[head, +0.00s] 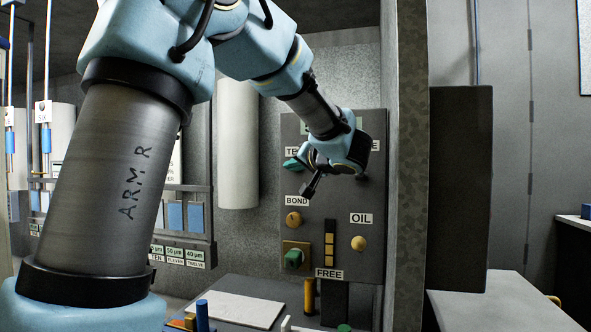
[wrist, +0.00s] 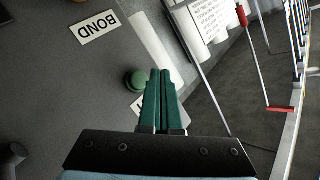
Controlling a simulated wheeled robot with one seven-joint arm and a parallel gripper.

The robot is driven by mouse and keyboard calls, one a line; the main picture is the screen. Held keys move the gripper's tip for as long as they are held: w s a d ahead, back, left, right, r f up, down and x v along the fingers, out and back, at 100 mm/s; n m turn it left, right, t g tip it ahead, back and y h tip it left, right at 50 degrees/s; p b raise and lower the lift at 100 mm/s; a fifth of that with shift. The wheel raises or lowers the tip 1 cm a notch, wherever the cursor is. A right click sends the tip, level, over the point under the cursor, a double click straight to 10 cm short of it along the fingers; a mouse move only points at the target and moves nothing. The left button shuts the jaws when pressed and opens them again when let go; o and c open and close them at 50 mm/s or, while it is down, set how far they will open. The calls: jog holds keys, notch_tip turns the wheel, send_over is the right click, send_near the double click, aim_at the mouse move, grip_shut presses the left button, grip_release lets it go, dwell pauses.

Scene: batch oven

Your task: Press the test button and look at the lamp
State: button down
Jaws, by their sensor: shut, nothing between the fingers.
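The test button is a green round knob (head: 291,164) on the upper left of the grey panel (head: 284,265), under a partly covered label starting "TE" (head: 292,152). In the wrist view the green button (wrist: 135,80) lies just left of the fingertips, with a visible gap at its side; depth is unclear. My gripper (head: 308,192) is shut and empty in front of the panel; its green fingers (wrist: 160,73) lie together. I cannot tell which part is the lamp. An amber round piece (head: 293,218) sits under the BOND label (head: 296,199). My arm hides the panel's upper middle.
A yellow knob (head: 358,243) sits under the OIL label (head: 361,218). A stone-like post (head: 412,160) stands right of the panel. A red-handled rod (wrist: 280,108) shows in the wrist view.

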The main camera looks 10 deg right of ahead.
jog(key=shift+w+d+p, duration=0.3)
jog(key=shift+w+p, duration=0.05)
jog(key=shift+w, duration=0.2)
jog(key=shift+w+d+p, duration=0.3)
jog(key=shift+w, duration=0.2)
jog(key=shift+w+d+r+p, duration=0.1)
jog(key=shift+w+r+p, duration=0.15)
jog(key=shift+p, duration=0.25)
dwell(1.0)
jog(key=shift+w+d+f+p, duration=0.2)
jog(key=shift+w+d+p, duration=0.1)
jog(key=shift+w+p, duration=0.3)
dwell(0.9)
jog(key=shift+s, duration=0.15)
jog(key=shift+s+a+p, duration=0.35)
jog(key=shift+s+a, duration=0.05)
jog(key=shift+s, duration=0.3)
jog(key=s, duration=0.1)
jog(key=s+a, duration=0.1)
jog(key=s, duration=0.1)
jog(key=s+a, duration=0.1)
jog(key=shift+s+a+p, duration=0.2)
jog(key=shift+a+p, duration=0.05)
jog(key=shift+p, duration=0.15)
